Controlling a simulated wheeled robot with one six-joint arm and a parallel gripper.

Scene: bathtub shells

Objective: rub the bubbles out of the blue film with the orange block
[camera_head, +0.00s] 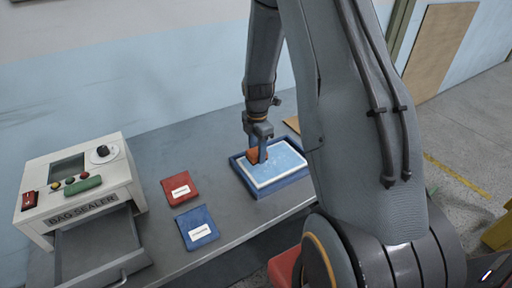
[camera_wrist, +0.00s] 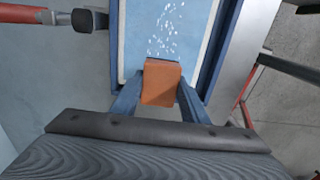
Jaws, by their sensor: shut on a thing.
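My gripper (camera_head: 259,150) is shut on the orange block (camera_head: 256,156) over the left part of the blue film. In the wrist view the orange block (camera_wrist: 161,84) sits between the two fingers of my gripper (camera_wrist: 161,100). The blue film (camera_head: 281,164) lies on a white-edged panel in a dark blue tray (camera_head: 274,189). In the wrist view small white bubbles (camera_wrist: 162,32) show on the film (camera_wrist: 138,30), just beyond the block. Whether the block touches the film I cannot tell. My arm hides part of the tray's right side.
A bag sealer (camera_head: 80,190) with an open drawer stands at the left of the grey table (camera_head: 165,157). A red labelled pouch (camera_head: 178,187) and a blue labelled pouch (camera_head: 197,228) lie between it and the tray. The table behind the pouches is clear.

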